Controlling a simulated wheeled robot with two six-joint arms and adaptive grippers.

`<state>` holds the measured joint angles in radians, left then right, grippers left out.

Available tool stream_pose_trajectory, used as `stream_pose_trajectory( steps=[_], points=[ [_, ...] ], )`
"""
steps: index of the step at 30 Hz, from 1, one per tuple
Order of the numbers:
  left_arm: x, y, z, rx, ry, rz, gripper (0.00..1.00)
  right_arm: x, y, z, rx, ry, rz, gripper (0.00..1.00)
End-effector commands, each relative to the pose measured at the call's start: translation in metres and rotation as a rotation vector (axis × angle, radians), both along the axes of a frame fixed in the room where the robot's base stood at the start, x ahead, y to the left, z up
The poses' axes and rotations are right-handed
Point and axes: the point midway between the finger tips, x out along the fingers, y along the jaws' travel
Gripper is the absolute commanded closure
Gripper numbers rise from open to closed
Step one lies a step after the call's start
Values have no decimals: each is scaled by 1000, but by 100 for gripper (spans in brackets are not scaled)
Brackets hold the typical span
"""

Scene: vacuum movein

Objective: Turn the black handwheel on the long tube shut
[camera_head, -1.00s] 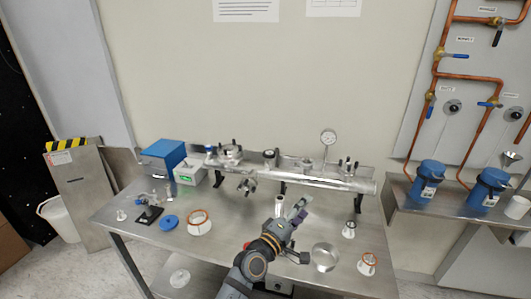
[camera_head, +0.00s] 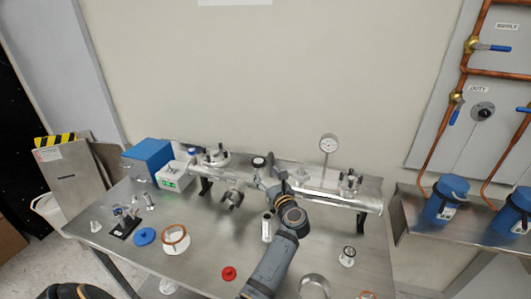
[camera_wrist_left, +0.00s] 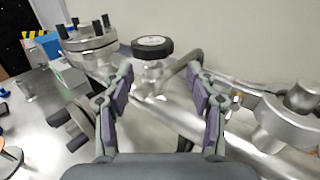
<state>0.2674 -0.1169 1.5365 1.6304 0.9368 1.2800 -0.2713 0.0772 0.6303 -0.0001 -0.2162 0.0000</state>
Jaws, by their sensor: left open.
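The long silver tube (camera_head: 325,188) lies across the back of the steel table on black supports. The black handwheel (camera_head: 259,162) sits on top of it near the middle. In the left wrist view, the handwheel (camera_wrist_left: 152,46) has a pale label on its top and stands on a metal stem. My left gripper (camera_head: 268,176) is at the tube, close to the handwheel. In the left wrist view its two purple-padded fingers (camera_wrist_left: 161,82) are spread apart with nothing between them; the handwheel shows beyond the tips, apart from them. The right gripper is out of view.
A flanged port (camera_head: 213,160) stands left on the tube. A gauge (camera_head: 328,145) and a clamped fitting (camera_head: 349,182) stand to the right.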

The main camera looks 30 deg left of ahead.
Motion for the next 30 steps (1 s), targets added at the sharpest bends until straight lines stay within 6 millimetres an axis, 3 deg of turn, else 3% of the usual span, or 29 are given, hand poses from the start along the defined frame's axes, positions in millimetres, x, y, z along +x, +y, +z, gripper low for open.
stream_pose_trajectory(
  steps=[3,7,12,15,21,30],
  points=[
    [0,0,0,-3,0,2,42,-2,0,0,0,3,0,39],
    [5,7,1,0,0,1,42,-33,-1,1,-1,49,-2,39],
    [25,33,3,4,2,2,42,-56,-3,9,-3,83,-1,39],
    [39,51,3,3,1,3,42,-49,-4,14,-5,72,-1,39],
    [58,75,0,1,1,2,42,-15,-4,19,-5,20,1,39],
    [64,83,-1,-1,1,1,42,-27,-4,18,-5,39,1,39]
  ],
)
